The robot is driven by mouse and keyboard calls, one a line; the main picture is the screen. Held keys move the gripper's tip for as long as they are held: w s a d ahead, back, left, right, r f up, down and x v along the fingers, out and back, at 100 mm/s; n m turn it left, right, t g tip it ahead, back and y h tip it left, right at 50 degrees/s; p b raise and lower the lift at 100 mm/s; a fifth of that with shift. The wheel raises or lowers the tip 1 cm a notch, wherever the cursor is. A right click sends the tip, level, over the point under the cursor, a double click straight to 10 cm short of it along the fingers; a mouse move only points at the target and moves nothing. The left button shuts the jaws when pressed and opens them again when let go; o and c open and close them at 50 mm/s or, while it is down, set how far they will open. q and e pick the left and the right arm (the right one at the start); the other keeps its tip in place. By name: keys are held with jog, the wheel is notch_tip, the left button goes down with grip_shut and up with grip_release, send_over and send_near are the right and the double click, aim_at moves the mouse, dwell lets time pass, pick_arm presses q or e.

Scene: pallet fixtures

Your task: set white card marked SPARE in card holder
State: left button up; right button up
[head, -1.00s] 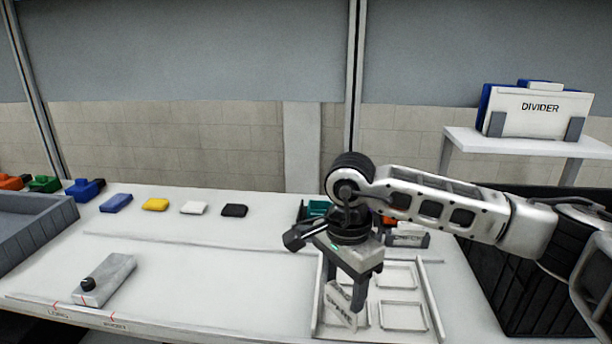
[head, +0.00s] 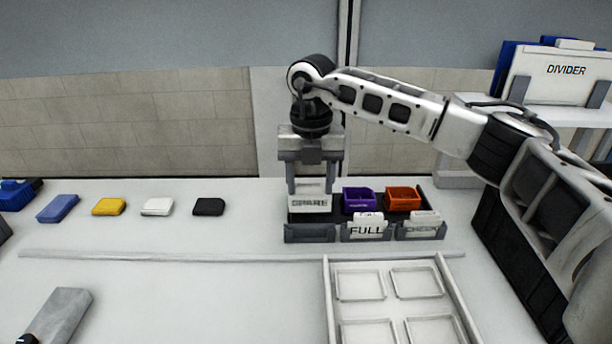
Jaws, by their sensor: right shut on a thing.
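My right gripper (head: 312,185) points down at the back of the table. It is shut on the white card marked SPARE (head: 310,203), which is upright with its lettering facing me. The card is just above the left card holder (head: 310,233), a dark grey slot at the front of a dark rack; I cannot tell whether its lower edge touches the holder. The holder to its right carries a white card marked FULL (head: 367,228), and the rightmost holder carries another white card (head: 422,226) with blurred lettering.
A purple bin (head: 358,200) and an orange bin (head: 403,198) stand behind the cards. A pallet with square recesses (head: 390,305) lies in front. Blue, yellow, white and black blocks (head: 157,206) line the left. A DIVIDER card (head: 562,78) stands on a shelf at right.

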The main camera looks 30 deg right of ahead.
aim_at(310, 195)
jog(key=shift+s+f+b, duration=0.1)
jog(key=shift+f+b, duration=0.35)
jog(key=shift+f, duration=0.2)
notch_tip(310, 195, down, 4)
jog(key=b, duration=0.3)
jog(key=shift+f, duration=0.35)
pick_arm(q)
jog(key=shift+w+d+f+h, duration=0.15)
jog(key=shift+d+f+h, duration=0.15)
jog(key=shift+d+f, duration=0.2)
jog(key=shift+a+f, duration=0.1)
jog(key=shift+f, duration=0.05)
jog(key=shift+f+b, duration=0.25)
jog(key=shift+b, duration=0.05)
pick_arm(e)
jog(key=shift+f, duration=0.8)
dwell(0.4)
